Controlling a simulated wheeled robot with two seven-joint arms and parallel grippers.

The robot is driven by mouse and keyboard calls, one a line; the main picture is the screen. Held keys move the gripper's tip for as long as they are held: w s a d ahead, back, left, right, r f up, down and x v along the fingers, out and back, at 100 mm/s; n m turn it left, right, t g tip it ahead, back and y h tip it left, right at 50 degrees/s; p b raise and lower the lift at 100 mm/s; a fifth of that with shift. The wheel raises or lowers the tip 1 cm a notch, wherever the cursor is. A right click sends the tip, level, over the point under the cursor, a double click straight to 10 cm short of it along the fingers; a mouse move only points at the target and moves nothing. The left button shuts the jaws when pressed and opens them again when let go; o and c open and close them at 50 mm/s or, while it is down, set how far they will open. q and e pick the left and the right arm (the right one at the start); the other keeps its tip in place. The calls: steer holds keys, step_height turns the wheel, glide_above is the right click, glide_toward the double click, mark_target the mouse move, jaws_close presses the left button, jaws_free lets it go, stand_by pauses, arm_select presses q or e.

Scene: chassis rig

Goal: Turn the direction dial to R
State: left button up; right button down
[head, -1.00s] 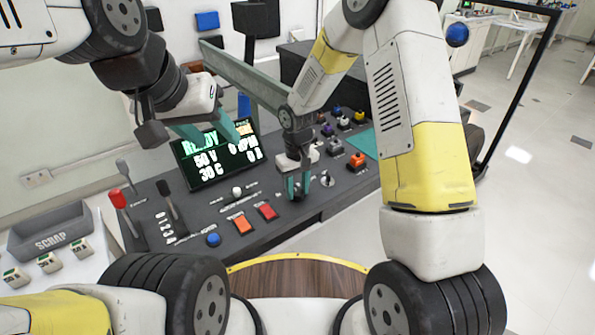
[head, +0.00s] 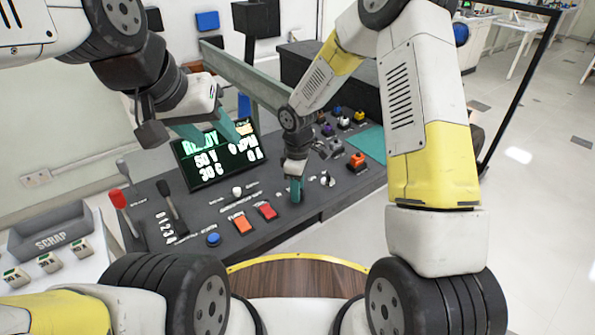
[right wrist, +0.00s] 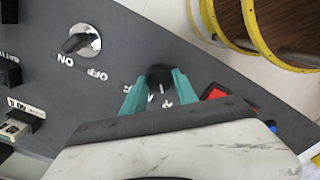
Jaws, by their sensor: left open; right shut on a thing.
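The direction dial (right wrist: 160,77) is a small dark knob with a pale line on top, on the grey control panel. In the right wrist view it sits between the two teal fingers of my right gripper (right wrist: 153,88), which is shut on it. White letters beside it are partly covered, and I cannot tell which one the line points to. In the head view my right gripper (head: 296,190) reaches down to the panel and hides the dial. My left gripper (head: 215,133) is open and empty in front of the display.
A display (head: 218,155) reading READY stands behind the panel (head: 215,200). An ON/OFF switch (right wrist: 82,41) is near the dial. Orange (head: 242,225) and red (head: 267,210) buttons lie left of my right gripper. Levers (head: 122,205) and a scrap tray (head: 50,232) are at the left.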

steer(key=shift+d+n, duration=0.1)
steer(key=shift+n, duration=0.5)
steer(key=c, duration=1)
jaws_free()
steer(key=shift+o, duration=0.2)
steer(key=shift+r, duration=3.9)
